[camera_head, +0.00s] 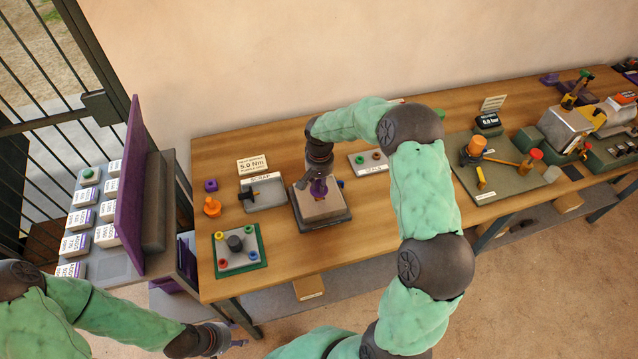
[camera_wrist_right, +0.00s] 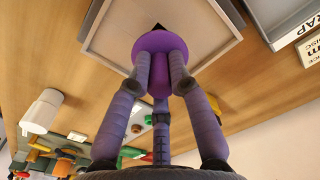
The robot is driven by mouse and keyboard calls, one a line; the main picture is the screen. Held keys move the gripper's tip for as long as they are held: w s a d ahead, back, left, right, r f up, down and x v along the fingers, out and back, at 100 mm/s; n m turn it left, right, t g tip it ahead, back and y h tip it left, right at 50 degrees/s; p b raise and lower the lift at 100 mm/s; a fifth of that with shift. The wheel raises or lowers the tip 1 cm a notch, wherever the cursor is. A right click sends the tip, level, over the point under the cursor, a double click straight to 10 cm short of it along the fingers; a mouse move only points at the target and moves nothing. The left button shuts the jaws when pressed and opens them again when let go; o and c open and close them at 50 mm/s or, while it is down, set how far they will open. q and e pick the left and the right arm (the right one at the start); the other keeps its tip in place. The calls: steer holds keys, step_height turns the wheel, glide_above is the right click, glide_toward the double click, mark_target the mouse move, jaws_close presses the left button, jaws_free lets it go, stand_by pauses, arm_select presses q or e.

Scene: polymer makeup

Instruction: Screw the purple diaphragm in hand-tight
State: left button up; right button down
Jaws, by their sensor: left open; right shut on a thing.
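The purple diaphragm (camera_wrist_right: 160,46) is between the fingers of my right gripper (camera_wrist_right: 160,75) in the right wrist view. Its wide purple flange faces a square, light-coloured block. In the head view my right gripper (camera_head: 318,186) points down over this block (camera_head: 322,205), which stands on a dark base (camera_head: 320,222) on the table. The gripper is shut on the diaphragm. A dark tip shows beyond the flange at the block; whether the thread is seated is hidden. My left gripper (camera_head: 236,341) is open and empty, low in front of the table.

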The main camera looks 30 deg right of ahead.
mark_target(320, 181)
steer(key=shift+f+b, duration=1.25)
steer(key=shift+f, duration=0.3)
steer(key=c, duration=1.1)
jaws_free()
steer(key=shift+o, duration=0.2)
step_height(320, 181, up, 12)
steer(key=shift+f, duration=0.1)
